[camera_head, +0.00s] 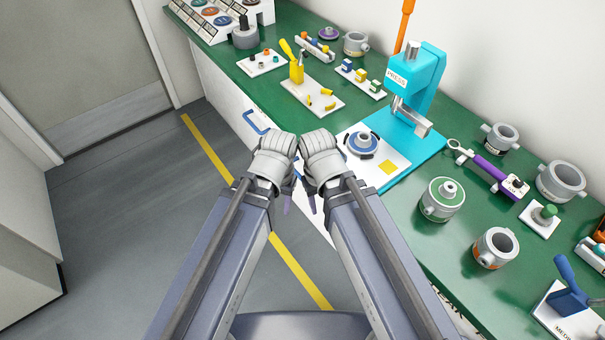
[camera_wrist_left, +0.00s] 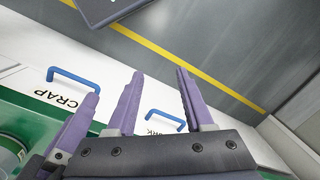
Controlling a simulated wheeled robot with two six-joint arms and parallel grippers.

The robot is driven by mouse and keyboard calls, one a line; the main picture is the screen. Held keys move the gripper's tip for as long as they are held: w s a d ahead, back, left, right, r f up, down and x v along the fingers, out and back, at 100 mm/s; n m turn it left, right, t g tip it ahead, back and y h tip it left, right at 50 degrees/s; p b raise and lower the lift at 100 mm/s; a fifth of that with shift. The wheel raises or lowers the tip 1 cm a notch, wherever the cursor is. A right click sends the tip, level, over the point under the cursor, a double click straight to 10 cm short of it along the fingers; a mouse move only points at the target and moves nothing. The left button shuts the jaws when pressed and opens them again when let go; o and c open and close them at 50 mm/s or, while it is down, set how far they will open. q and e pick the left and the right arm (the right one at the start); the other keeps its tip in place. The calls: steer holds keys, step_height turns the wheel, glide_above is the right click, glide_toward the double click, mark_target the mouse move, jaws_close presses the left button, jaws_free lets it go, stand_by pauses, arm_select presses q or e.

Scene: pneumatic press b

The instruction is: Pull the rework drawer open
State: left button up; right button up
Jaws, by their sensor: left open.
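The rework drawer has a blue bar handle (camera_head: 257,122) on the white bench front, up and left of my grippers in the head view. In the left wrist view its handle (camera_wrist_left: 166,120) shows between my purple fingers, with the lettering partly hidden; the drawer looks shut. My left gripper (camera_head: 287,200) is open and empty, pointing down beside the bench front, apart from the handle. Its fingers (camera_wrist_left: 157,75) show in the left wrist view. My right gripper (camera_head: 312,203) is close beside it; its jaw opening is mostly hidden.
A scrap drawer handle (camera_wrist_left: 74,82) sits left of the rework one in the left wrist view. The green bench top (camera_head: 445,255) carries a blue press (camera_head: 418,75), metal parts and trays. The floor (camera_head: 130,200) along the bench is free, marked by a yellow line.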

arm_select(q)
steer(key=w+d+f+n+h+b, duration=0.1)
steer(key=w+d+f+h+b, duration=0.1)
steer(key=f+b, duration=0.4)
steer(key=w+d+f+n+h+b, duration=0.1)
steer(key=w+d+f+h+b, duration=0.1)
steer(key=f+b, duration=0.35)
steer(key=n+t+h+b, duration=0.9)
steer(key=h+b, duration=0.1)
steer(key=b, duration=1.8)
glide_toward(299, 174)
steer(key=d+f, duration=0.1)
steer(key=d, duration=0.1)
steer(key=shift+w+a+b+x, duration=0.15)
steer(key=shift+b+x, duration=0.1)
steer(key=shift+x, duration=1.15)
steer(key=shift+w+a+b+x, duration=0.15)
steer(key=shift+b+x, duration=0.15)
steer(key=shift+x, duration=1.05)
steer(key=shift+w+a+b+x, duration=0.15)
steer(key=shift+b+x, duration=0.1)
steer(key=shift+x, duration=1.15)
steer(key=shift+d+f, duration=0.1)
jaws_close()
